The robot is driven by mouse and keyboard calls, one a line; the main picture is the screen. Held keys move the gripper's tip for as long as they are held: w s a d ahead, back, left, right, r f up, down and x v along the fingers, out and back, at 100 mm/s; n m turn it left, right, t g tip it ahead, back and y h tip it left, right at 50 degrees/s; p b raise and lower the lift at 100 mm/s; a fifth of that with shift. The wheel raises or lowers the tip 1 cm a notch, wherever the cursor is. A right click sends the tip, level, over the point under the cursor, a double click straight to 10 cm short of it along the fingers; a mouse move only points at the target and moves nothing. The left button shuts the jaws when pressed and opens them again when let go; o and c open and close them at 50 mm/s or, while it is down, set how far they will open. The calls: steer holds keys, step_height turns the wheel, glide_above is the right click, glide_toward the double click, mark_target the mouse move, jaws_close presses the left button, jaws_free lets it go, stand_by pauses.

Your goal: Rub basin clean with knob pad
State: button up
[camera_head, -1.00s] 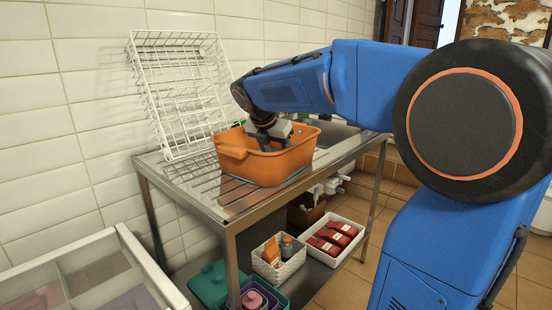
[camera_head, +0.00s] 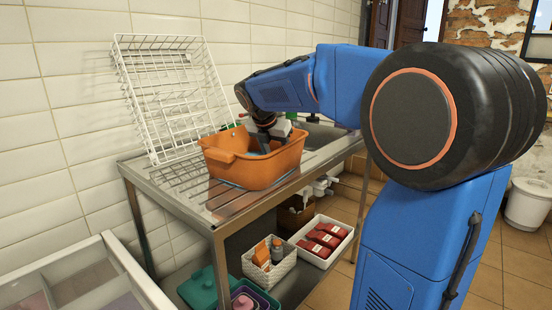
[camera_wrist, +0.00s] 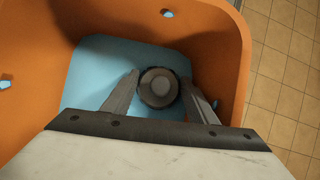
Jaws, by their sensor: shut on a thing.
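The orange basin (camera_head: 250,172) stands on the metal draining board, open side up. In the wrist view its orange wall (camera_wrist: 225,35) curves around the back and sides. My gripper (camera_head: 267,141) reaches down into it, toward its far right part. In the wrist view my gripper (camera_wrist: 158,82) is shut on a round dark grey knob (camera_wrist: 158,88). A flat light-blue piece (camera_wrist: 95,75) under the knob seems to be the pad, lying low inside the basin. Pale blue spots (camera_wrist: 167,14) show on the basin wall. My fingers and wrist hide part of the pad.
A white wire rack (camera_head: 175,100) leans on the tiled wall behind the draining board (camera_head: 200,200). The lower shelf holds a white tray of red packs (camera_head: 322,240) and a white basket (camera_head: 268,268). A compartmented white drawer (camera_head: 75,275) stands at lower left.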

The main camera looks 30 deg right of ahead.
mark_target(277, 147)
steer(key=shift+w+d+f, duration=0.1)
steer(key=shift+w+d, duration=0.4)
steer(key=shift+d, duration=0.2)
steer(key=shift+w+d, duration=0.45)
steer(key=shift+d, duration=0.2)
steer(key=shift+w+d, duration=0.25)
steer(key=shift+w, duration=1)
steer(key=shift+w+d, duration=0.2)
steer(key=shift+w, duration=1)
steer(key=shift+w+a, duration=1.75)
steer(key=shift+a, duration=3.05)
steer(key=shift+s+a, duration=0.6)
steer(key=shift+a, duration=0.25)
steer(key=shift+s+a, duration=0.6)
steer(key=shift+a, duration=0.2)
steer(key=shift+s+a, duration=0.6)
steer(key=shift+a, duration=0.25)
steer(key=shift+s+a, duration=0.25)
steer(key=shift+s, duration=0.95)
steer(key=shift+s+a, duration=0.2)
steer(key=shift+s, duration=1)
steer(key=shift+s+d, duration=1.8)
steer(key=shift+d, duration=0.05)
steer(key=shift+w+d, duration=0.1)
steer(key=shift+d, duration=3)
